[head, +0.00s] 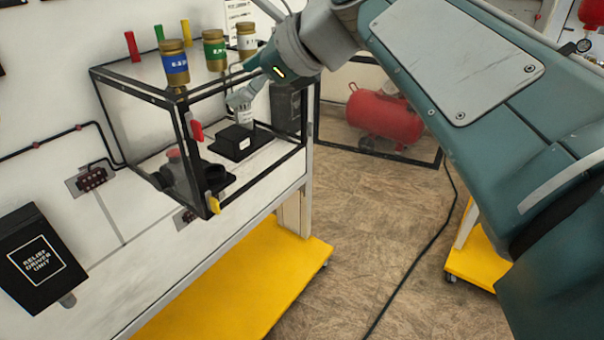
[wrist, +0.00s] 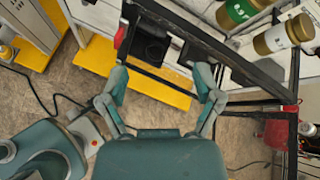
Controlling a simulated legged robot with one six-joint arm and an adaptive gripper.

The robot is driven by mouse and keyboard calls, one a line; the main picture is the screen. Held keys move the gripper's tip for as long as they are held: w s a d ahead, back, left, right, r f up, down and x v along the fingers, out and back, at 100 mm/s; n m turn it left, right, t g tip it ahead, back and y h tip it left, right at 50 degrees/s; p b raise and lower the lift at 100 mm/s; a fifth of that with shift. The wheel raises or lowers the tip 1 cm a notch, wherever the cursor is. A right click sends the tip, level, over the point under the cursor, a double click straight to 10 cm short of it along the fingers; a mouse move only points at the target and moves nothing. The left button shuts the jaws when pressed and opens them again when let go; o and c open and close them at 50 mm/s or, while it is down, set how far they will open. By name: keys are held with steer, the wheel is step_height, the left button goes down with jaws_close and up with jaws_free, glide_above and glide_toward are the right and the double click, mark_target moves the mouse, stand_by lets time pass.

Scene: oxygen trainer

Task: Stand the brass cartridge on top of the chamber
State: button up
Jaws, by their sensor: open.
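The chamber (head: 148,83) is a black-framed clear box on the bench. Three brass-ended cartridges appear upright at its top: one with a blue band (head: 175,64), one with a green band (head: 214,50), and one with a white band (head: 247,38). The green-banded (wrist: 237,12) and white-banded (wrist: 285,36) ones also show at the upper right of the wrist view. My gripper (head: 238,101) points down at the chamber's right part. In the wrist view its fingers (wrist: 161,80) are spread, with nothing held between them. A small white-labelled piece (head: 246,117) shows below the fingertips, partly hidden.
Black fixtures (head: 233,145) sit inside the chamber. Red (head: 196,131) and yellow (head: 213,203) handles are on its front post. A red tank (head: 385,118) stands behind on the floor. A black relief driver unit (head: 38,258) is at left. A cable crosses the open floor.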

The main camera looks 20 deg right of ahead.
steer(key=s+d+f+n+g+h, duration=0.1)
steer(key=s+d+f+n+h, duration=0.1)
steer(key=s+f+n, duration=0.3)
steer(key=s+d+f+n+g+h, duration=0.1)
steer(key=s+f+n, duration=0.4)
steer(key=f+n, duration=0.5)
steer(key=s+d+f+n+g+h, duration=0.1)
steer(key=s+d+f+n+h, duration=0.2)
steer(key=f+n, duration=0.4)
step_height(320, 180, down, 4)
steer(key=shift+s+d+r+h, duration=0.2)
steer(key=shift+s+h, duration=0.7)
steer(key=shift+s, duration=0.3)
